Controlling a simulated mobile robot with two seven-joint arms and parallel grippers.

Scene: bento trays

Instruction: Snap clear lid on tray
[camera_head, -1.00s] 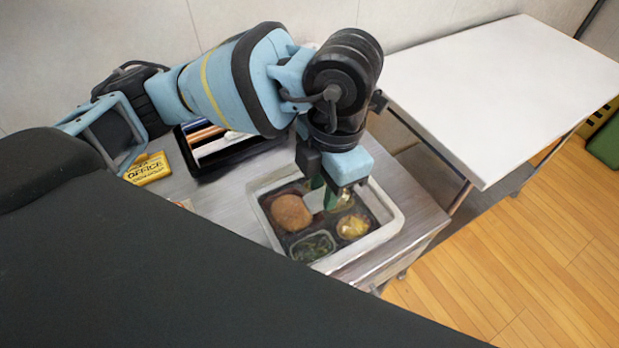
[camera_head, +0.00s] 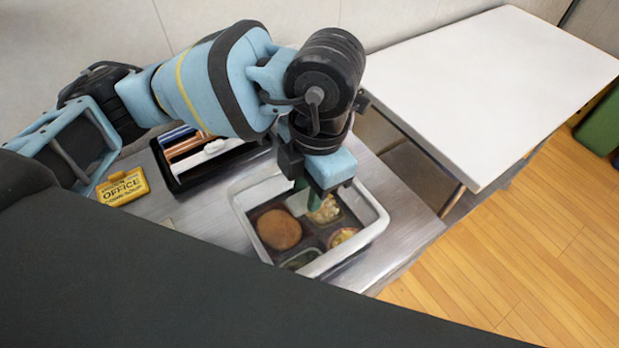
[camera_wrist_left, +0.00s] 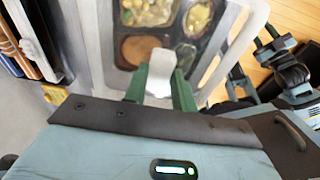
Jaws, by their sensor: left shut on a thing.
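The dark bento tray (camera_head: 312,240) lies on the metal table with a brown round food and other foods in its compartments. It also shows in the left wrist view (camera_wrist_left: 118,52). A pale box-like rim (camera_head: 378,216), which looks like the clear lid, frames the tray. I cannot tell whether it touches the tray. My left gripper (camera_head: 306,200) points down inside the rim's far side. In the left wrist view its green fingers (camera_wrist_left: 159,84) are shut on a whitish piece, seemingly part of the lid. The tray's near edge is partly hidden.
A black caddy (camera_head: 178,182) with colored items stands behind and left of the tray. A yellow OFFICE box (camera_head: 122,187) lies left of it. A bare white table (camera_head: 490,90) stands at the right, and the metal table's edge is close to the tray's right.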

